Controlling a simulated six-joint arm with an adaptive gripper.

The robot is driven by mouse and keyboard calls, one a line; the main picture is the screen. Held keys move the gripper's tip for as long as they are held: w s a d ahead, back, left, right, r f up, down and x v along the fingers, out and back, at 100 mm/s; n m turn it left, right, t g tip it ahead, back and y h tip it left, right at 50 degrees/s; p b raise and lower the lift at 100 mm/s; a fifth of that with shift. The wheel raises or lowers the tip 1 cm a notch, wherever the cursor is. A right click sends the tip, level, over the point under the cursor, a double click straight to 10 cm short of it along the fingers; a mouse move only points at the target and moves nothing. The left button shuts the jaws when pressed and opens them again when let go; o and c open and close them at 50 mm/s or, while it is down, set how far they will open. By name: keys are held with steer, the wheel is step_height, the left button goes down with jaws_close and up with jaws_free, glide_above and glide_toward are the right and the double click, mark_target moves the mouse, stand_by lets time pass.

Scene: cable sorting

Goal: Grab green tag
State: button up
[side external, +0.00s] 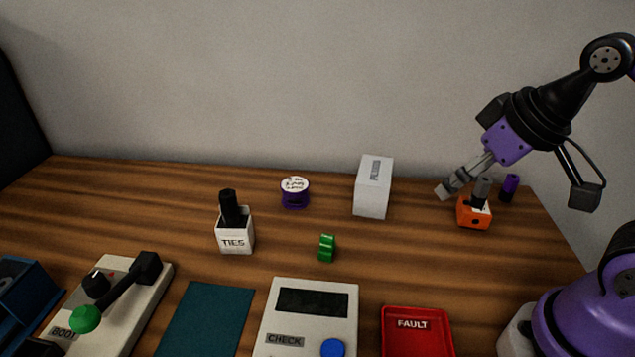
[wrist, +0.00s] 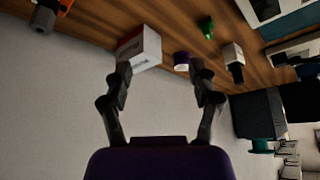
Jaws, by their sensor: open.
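The green tag (side external: 327,248) is a small green block on the wooden table, right of the TIES holder and behind the CHECK device. It also shows in the wrist view (wrist: 206,27), near the top and beyond my fingers. My gripper (side external: 444,193) is at the right, above the back of the table, well to the right of the green tag and apart from it. In the wrist view my gripper (wrist: 160,72) has its two fingers spread with nothing held between them.
A white box (side external: 372,188), purple spool (side external: 295,193) and TIES holder (side external: 236,236) stand towards the back. An orange block (side external: 473,213) is close to my gripper. The CHECK device (side external: 310,315) and red FAULT tray (side external: 416,340) are in front. Table around the tag is clear.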

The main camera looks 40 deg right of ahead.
steer(key=n+g+y, duration=0.2)
steer(key=n, duration=0.5)
glide_toward(331, 237)
steer(key=x, duration=0.2)
steer(key=a+x, duration=0.1)
steer(key=x, duration=0.2)
steer(key=shift+w+a+f, duration=0.1)
steer(key=shift+w+a, duration=0.05)
steer(key=x, duration=0.3)
steer(key=d+x, duration=0.1)
steer(key=x, duration=0.1)
steer(key=shift+f, duration=0.5)
steer(key=shift+c, duration=0.4)
steer(key=c, duration=0.8)
